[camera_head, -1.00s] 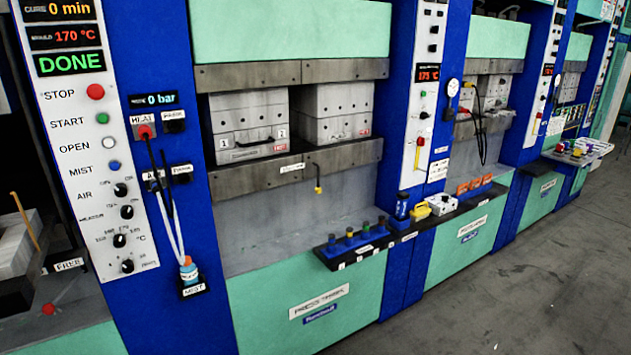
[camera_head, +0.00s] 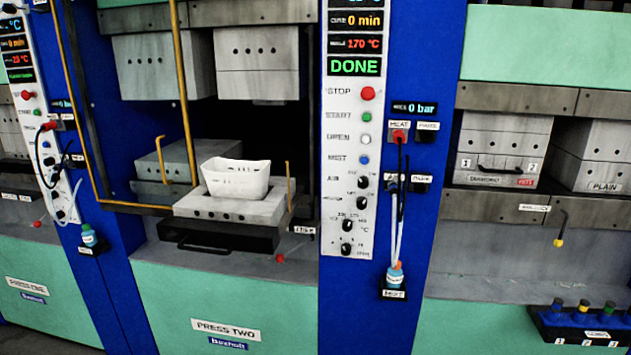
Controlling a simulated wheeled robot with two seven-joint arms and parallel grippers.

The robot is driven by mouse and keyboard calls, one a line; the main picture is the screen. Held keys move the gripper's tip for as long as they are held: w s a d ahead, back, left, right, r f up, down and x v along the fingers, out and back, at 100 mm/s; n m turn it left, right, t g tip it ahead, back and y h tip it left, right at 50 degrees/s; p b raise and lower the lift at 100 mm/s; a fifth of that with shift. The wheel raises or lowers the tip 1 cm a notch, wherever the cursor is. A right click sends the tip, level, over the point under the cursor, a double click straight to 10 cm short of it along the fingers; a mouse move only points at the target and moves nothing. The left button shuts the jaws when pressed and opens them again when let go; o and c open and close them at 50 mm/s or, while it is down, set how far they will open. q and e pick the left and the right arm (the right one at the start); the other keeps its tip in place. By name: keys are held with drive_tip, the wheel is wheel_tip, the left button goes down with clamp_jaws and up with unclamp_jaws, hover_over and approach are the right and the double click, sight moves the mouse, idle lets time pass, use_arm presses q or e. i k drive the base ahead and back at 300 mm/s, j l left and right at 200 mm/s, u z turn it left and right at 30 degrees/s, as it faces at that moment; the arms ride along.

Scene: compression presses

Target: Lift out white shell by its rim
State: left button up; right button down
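The white shell (camera_head: 236,178) sits upright on the light grey lower mould block (camera_head: 232,209) in the open press labelled PRESS TWO. It is an open, box-like piece with its rim facing up and some dark marks on its front wall. The upper mould blocks (camera_head: 257,65) hang well above it, with a clear gap. Neither of my grippers is in view.
A darker grey block (camera_head: 166,160) stands left of the shell. Yellow rods (camera_head: 183,95) rise beside the moulds, and a shorter one (camera_head: 288,178) stands right. The control panel (camera_head: 352,150) reads DONE and 170 °C. A closed press (camera_head: 500,150) is at right.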

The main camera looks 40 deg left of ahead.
sight(222, 181)
drive_tip(key=u, duration=1.75)
